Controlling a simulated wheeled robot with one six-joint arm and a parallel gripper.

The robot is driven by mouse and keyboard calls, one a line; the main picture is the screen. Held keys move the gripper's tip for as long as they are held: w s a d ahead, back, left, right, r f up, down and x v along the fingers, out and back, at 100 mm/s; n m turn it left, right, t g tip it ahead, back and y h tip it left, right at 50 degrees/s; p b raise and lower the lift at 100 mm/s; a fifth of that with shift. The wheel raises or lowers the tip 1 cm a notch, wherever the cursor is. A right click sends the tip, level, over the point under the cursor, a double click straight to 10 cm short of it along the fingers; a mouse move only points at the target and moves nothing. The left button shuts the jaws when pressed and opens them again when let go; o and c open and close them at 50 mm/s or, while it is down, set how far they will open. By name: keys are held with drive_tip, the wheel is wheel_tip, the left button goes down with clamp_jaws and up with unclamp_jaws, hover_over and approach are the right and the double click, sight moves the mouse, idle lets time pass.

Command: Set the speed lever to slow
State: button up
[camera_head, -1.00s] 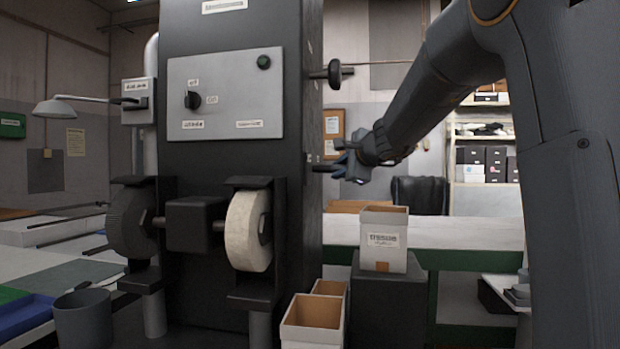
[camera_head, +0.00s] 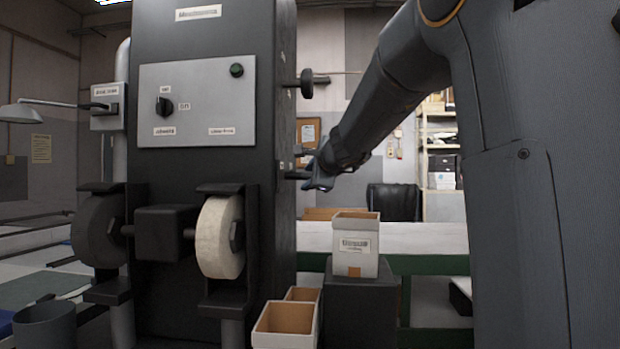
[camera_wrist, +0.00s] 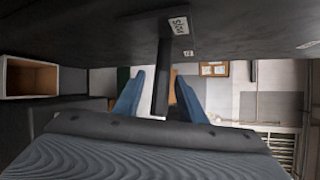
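The speed lever (camera_head: 297,175) is a dark bar sticking out from the right side of the tall black machine (camera_head: 215,160). In the wrist view the lever (camera_wrist: 161,75) reaches down from the dark panel, beside a small white label (camera_wrist: 180,25) that seems to read "slow". My gripper (camera_head: 318,178) is at the lever's outer end in the head view. In the wrist view my gripper (camera_wrist: 158,98) has its two blue fingers apart, one on each side of the lever, with gaps showing. Whether either finger touches it is unclear.
A front panel (camera_head: 197,100) carries a black knob and a green button.

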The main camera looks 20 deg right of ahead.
drive_tip(key=v, duration=0.8)
idle(0.4)
